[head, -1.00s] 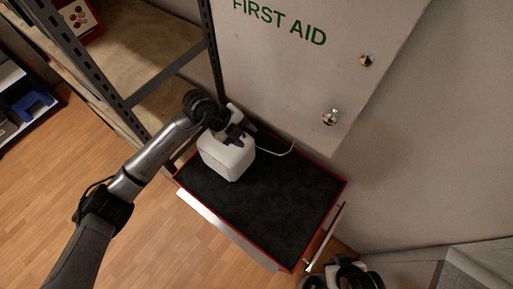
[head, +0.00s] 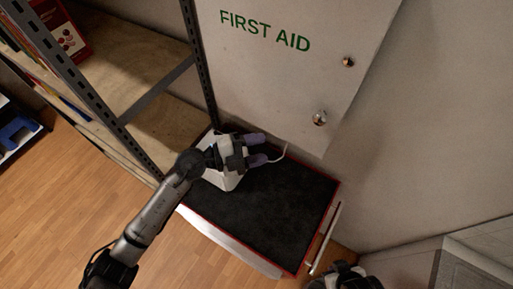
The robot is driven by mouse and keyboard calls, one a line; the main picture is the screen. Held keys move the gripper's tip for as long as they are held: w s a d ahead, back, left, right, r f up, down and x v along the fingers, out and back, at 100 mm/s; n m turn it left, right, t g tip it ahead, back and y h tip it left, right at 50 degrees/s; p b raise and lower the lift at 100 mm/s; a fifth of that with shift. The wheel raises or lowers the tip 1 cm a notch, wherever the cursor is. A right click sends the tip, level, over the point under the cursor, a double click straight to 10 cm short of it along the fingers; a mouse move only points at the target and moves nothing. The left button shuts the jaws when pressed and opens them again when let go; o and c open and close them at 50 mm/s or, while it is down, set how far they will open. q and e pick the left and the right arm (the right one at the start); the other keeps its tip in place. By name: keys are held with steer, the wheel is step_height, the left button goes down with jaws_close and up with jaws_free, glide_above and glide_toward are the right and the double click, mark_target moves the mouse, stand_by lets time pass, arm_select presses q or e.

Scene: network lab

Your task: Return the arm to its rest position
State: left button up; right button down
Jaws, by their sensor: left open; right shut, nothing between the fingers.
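My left arm reaches in from the lower left. Its gripper (head: 258,150) is open, with two purple-grey fingertips apart and pointing right, towards the wall side. It is above a white jug-like container (head: 223,181) and hides most of it; I see nothing between the fingers. The container stands on the black top of a red-edged cart (head: 275,205). My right gripper (head: 345,277) shows only in part at the bottom edge, beside the cart's near right corner. It is shut and its fingertips are hard to make out.
A white first aid cabinet (head: 290,85) hangs just behind the cart. A metal-framed shelf (head: 150,75) stands at left, with a red box (head: 62,37). The cart's handle (head: 325,238) sticks out at right. Wooden floor (head: 60,205) is clear at lower left.

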stand_by(0.7)
arm_select(q)
steer(key=w+a+r+n+t+y, duration=0.3)
steer(key=w+a+r+n+t, duration=0.5)
steer(key=t, duration=0.7)
steer(key=a+r+n+y, duration=0.3)
steer(key=a+n+y, duration=1)
steer(key=y, duration=0.4)
steer(key=s+a+f+n+g+h+p, duration=0.1)
steer(key=s+f+g, duration=0.6)
steer(key=s+f, duration=0.7)
steer(key=s+a+f+n+g+h+p, duration=0.1)
steer(key=s+f+n+g+h, duration=0.1)
steer(key=s+f+g, duration=0.6)
steer(key=s+f+n, duration=0.1)
steer(key=s+f, duration=0.2)
steer(key=s, duration=0.4)
steer(key=s+f, duration=0.3)
steer(key=s, duration=0.4)
steer(key=shift+a+f+n, duration=0.2)
steer(key=shift+a+n, duration=0.05)
steer(key=shift+n, duration=0.15)
